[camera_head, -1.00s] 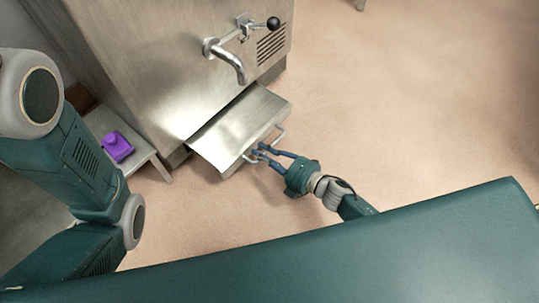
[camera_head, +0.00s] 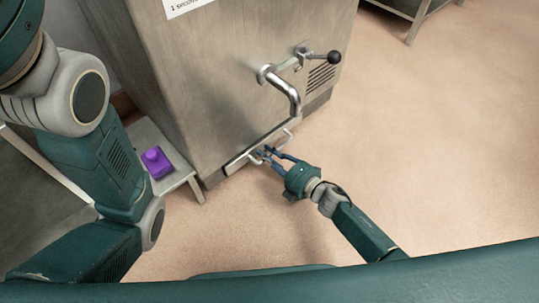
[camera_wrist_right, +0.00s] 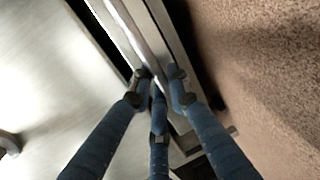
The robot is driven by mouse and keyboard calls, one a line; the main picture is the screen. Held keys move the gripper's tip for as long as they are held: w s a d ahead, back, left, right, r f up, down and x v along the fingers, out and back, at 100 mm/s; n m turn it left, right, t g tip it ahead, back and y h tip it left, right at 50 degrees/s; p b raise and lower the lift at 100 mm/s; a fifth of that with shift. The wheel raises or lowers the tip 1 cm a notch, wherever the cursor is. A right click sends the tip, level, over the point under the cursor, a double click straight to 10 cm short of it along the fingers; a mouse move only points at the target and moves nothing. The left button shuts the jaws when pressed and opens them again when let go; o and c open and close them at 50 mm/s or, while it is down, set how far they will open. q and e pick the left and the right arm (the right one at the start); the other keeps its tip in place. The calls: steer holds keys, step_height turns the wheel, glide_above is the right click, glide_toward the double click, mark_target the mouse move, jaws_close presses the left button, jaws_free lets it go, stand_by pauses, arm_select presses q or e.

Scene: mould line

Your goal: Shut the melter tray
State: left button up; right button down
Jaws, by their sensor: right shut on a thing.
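The melter tray (camera_head: 238,163) is at the foot of the steel melter (camera_head: 215,85). In the head view only its front face and bar handle show, about level with the melter's front. In the right wrist view a dark gap (camera_wrist_right: 97,35) shows beside the tray's front. My right gripper (camera_head: 268,155) has its blue fingers closed around the handle; the fingers also show in the right wrist view (camera_wrist_right: 160,85). My left arm comes in from the left, but its gripper is outside the view.
A purple object (camera_head: 156,162) sits on a low grey stand (camera_head: 178,178) left of the melter. A curved spout (camera_head: 286,90) and a lever with a black knob (camera_head: 334,57) stick out above the tray. The floor to the right is clear up to a metal table (camera_head: 418,14).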

steer(key=shift+w, duration=0.2)
steer(key=c, duration=1.7)
jaws_free()
steer(key=shift+a, duration=0.2)
steer(key=shift+o, duration=0.2)
steer(key=v, duration=1.2)
steer(key=shift+d+f, duration=0.1)
steer(key=shift+f, duration=0.05)
